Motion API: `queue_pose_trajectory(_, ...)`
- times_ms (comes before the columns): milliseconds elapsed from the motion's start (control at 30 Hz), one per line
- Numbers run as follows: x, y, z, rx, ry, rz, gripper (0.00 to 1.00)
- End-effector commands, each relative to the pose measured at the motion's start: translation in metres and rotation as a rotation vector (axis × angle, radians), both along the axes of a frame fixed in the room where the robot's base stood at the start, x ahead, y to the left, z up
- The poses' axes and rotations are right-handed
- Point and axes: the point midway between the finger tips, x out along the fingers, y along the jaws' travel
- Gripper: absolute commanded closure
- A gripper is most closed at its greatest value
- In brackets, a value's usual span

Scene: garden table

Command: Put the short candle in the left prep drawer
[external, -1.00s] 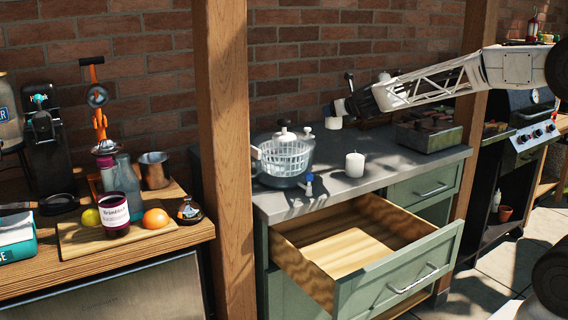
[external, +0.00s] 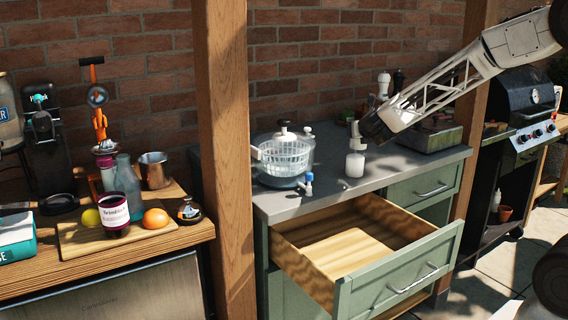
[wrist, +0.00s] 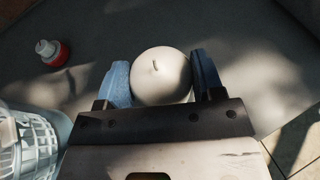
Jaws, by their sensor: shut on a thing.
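The short white candle (external: 355,164) stands upright on the grey countertop in the external view. In the wrist view the candle (wrist: 162,76) sits between the two blue finger pads, its dark wick showing on top. My gripper (external: 356,143) reaches down from above and is shut on the candle; I cannot tell whether the candle still touches the counter. The left prep drawer (external: 394,280) is pulled open below the counter, and its visible wooden floor is empty.
A salad spinner with a white basket (external: 284,160) stands left of the candle on the counter (external: 265,204). A small blue-topped item (external: 309,183) is near the front edge. The right drawer (external: 425,188) is shut. A wooden post (external: 226,150) stands left of the counter.

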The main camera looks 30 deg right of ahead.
Motion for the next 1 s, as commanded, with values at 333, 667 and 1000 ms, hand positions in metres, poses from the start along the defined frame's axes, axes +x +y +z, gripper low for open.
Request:
queue_pose_trajectory(333, -0.032, -0.010, -0.009, -0.003, 0.001, -0.096, 0.66)
queue_pose_trajectory(667, -0.038, -0.012, -0.010, -0.001, 0.000, -0.113, 0.66)
queue_pose_trajectory(1000, -0.034, -0.012, -0.011, -0.002, 0.001, -0.113, 0.66)
